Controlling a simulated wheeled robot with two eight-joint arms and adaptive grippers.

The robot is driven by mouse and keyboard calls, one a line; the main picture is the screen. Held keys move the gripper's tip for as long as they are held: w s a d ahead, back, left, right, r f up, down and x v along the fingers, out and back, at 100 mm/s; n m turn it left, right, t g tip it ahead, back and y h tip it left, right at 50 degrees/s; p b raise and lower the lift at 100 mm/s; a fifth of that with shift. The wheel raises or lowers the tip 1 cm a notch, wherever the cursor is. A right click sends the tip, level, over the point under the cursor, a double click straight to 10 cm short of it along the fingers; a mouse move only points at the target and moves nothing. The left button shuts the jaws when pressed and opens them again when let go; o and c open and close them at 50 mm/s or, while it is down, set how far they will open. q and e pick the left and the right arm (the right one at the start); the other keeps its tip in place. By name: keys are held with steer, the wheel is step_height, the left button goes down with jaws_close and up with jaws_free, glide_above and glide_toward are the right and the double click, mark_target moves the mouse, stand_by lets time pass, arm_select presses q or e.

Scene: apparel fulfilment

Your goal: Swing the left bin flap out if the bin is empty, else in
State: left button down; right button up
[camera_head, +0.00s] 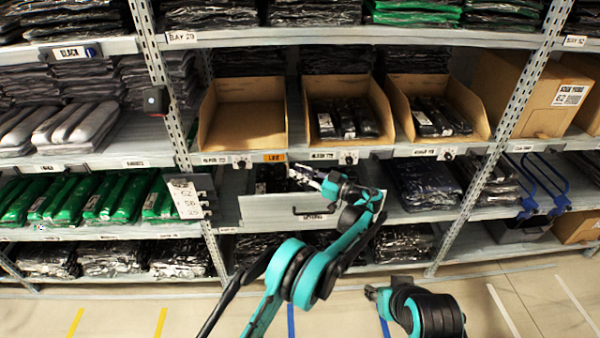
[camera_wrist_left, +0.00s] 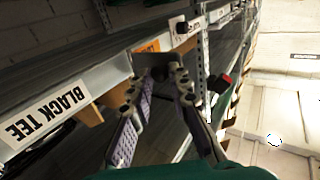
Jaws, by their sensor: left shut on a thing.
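The left bin (camera_head: 244,88) is an open cardboard bin on the middle shelf, and its visible floor is bare. An orange tag (camera_head: 274,157) sits on the shelf edge below it; orange also shows in the left wrist view (camera_wrist_left: 147,47). My left gripper (camera_head: 304,172) is at the shelf edge, just below and right of this tag. In the left wrist view its fingers (camera_wrist_left: 152,78) close on a small dark grey plate (camera_wrist_left: 152,60), seemingly the flap. The flap's angle is unclear. My right gripper (camera_head: 374,292) is low, away from the shelves; its opening is unclear.
Two neighbouring cardboard bins, middle (camera_head: 346,88) and right (camera_head: 437,84), hold dark packages. A grey drawer-like front (camera_head: 270,209) with a handle is below my left gripper. A rack post (camera_head: 166,80) stands left of the bins. Floor (camera_head: 470,300) is clear at lower right.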

arm_select(q)
steer(key=shift+w+r, duration=0.4)
steer(key=shift+w, duration=0.1)
steer(key=c, duration=1.7)
jaws_free()
steer(key=shift+o, duration=1.4)
steer(key=shift+w+f, duration=0.35)
steer(key=shift+w, duration=0.05)
steer(key=shift+s, duration=0.15)
steer(key=shift+s+d+f+t, duration=0.1)
steer(key=shift+s+d+t, duration=0.1)
steer(key=shift+t, duration=0.1)
steer(key=v, duration=1.1)
steer(key=shift+s+d, duration=0.2)
steer(key=shift+d, duration=0.15)
steer(key=shift+r, duration=0.2)
